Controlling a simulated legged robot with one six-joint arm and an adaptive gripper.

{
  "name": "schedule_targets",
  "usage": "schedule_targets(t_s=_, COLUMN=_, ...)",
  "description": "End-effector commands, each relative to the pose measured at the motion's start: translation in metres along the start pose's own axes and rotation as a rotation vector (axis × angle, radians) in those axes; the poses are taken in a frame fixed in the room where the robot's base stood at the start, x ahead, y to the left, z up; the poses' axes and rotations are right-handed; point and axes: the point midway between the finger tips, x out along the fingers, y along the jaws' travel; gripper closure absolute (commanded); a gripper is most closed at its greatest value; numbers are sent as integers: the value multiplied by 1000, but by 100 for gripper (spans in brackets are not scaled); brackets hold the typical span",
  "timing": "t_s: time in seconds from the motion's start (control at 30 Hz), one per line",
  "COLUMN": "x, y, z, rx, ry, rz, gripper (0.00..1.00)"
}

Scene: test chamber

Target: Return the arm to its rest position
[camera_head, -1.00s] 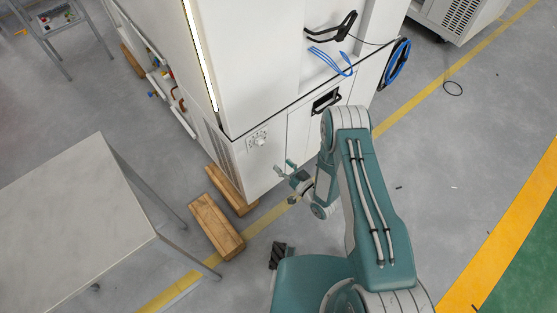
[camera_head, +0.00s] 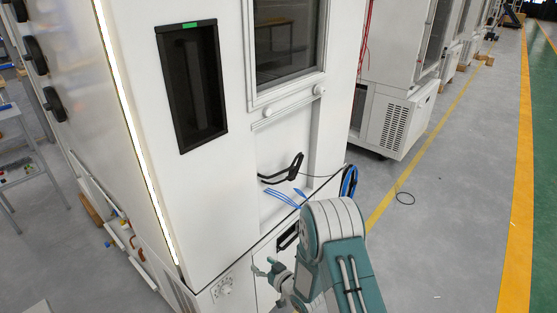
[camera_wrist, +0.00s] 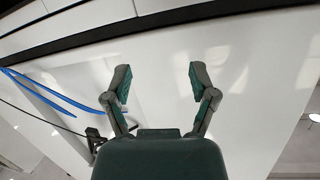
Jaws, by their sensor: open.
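My arm (camera_head: 340,250) is teal and grey and stands bent at the lower middle of the head view, in front of the white test chamber (camera_head: 215,190). My gripper (camera_head: 265,267) is open and empty, to the left of the arm's upper bend. My arm's base is out of view.
A black handle (camera_head: 284,170) and blue cables (camera_head: 283,199) are on the chamber's front recess. A blue cable coil (camera_head: 349,181) hangs at its right corner. Another white cabinet (camera_head: 392,120) stands behind.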

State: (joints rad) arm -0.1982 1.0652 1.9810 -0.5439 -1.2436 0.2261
Motion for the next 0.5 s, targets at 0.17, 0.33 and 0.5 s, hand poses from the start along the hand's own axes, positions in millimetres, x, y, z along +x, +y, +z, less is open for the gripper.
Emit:
schedule_targets(t_s=0.17, x=-13, y=25, z=-63, rx=-56, ry=-72, rz=117, gripper=26)
schedule_targets(t_s=0.33, x=-37, y=42, z=-115, rx=-84, ry=-147, rz=227, gripper=26)
schedule_targets(t_s=0.5, x=-72, y=53, z=-161, rx=-88, ry=-222, rz=333, gripper=26)
